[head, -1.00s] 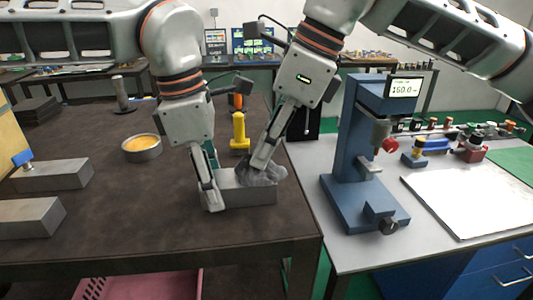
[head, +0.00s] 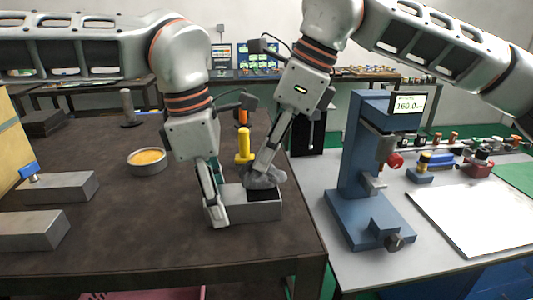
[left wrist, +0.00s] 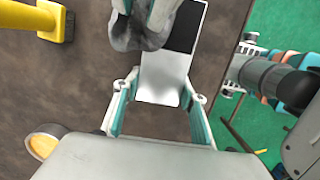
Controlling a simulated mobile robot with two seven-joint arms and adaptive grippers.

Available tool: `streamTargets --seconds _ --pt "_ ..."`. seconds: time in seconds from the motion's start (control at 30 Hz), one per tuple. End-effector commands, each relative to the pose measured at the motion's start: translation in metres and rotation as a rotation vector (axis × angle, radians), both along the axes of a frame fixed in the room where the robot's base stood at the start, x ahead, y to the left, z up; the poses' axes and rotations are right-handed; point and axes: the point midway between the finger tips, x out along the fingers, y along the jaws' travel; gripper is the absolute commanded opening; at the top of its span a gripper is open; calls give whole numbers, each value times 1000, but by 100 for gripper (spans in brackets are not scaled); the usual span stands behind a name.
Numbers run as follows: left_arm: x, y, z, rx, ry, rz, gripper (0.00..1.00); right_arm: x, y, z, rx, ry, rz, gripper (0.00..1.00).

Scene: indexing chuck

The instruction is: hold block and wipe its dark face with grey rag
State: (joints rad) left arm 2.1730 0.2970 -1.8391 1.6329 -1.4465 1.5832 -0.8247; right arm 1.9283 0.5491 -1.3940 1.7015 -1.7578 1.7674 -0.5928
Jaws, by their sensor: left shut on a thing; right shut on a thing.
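A grey metal block (head: 256,212) lies near the right front of the brown table. Its top is bare metal at the left end and dark at the right; the dark face (head: 265,194) also shows in the left wrist view (left wrist: 187,28). My left gripper (head: 217,212) is shut across the block's left end, one finger on each long side. My right gripper (head: 258,172) is shut on the crumpled grey rag (head: 264,179). The rag sits at the block's far edge, over part of the dark face. In the left wrist view, the rag (left wrist: 135,35) overlaps the block's left side.
A yellow-handled brush (head: 244,146) stands behind the block. A round tin with yellow contents (head: 147,161) is further left. Two other metal blocks (head: 58,187) (head: 30,228) lie at the left. A blue bench press (head: 365,175) stands on the grey bench at the right.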

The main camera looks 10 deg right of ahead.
Motion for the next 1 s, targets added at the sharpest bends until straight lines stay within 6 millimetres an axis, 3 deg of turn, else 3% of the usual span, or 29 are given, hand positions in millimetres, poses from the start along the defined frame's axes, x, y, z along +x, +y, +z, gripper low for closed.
streamTargets --seconds 0.3,1.0 --pt "0 0 -1 1 2 0 21 -26 0 -1 -4 5 4 0" --pt "0 0 -1 1 1 0 21 -64 0 -2 -3 4 3 0"
